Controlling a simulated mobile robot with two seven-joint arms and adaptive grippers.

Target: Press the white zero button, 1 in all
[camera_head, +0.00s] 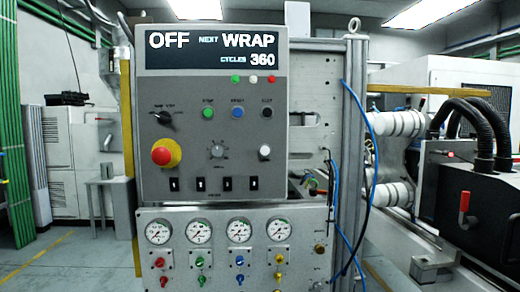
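A grey control panel (185,95) faces me, upright, left of the picture's middle. A round white button (265,152) sits at its right side, below a black button (267,113). Its label is too small to read. The dark display (190,58) at the top reads OFF, NEXT WRAP, CYCLES 360. Neither of my grippers is in view, and nothing covers the white button.
Beside the white button is a grey dial (218,151); a red emergency stop (165,153) is further left. Green (208,113) and blue (238,112) buttons sit above. Gauges (198,231) and valves are below. A blue hose (369,130) hangs at right.

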